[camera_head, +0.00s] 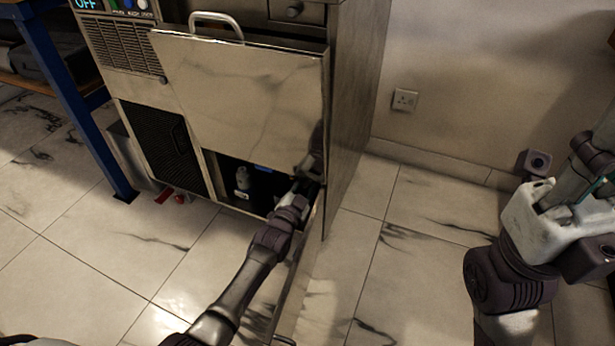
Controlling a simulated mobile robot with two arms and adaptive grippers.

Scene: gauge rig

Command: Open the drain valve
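A small red handle-like part (180,198) shows low at the front foot of the metal cabinet, beside a short red-tipped piece on its left. It may be the drain valve, but it is too small to tell how it is turned. My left arm reaches up from the bottom, and my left gripper (312,166) is at the cabinet's right front edge, by the lower right corner of the steel panel. Its fingers are dark and partly hidden. My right gripper (588,165) is at the far right, away from the cabinet, its fingers partly cut off by the frame.
The cabinet's steel panel (245,95) has a handle at its top. Below it, an open compartment holds a small pale bottle (243,180). A narrow door (299,270) stands out at lower right. A blue table leg (75,110) stands left. The tiled floor in front is clear.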

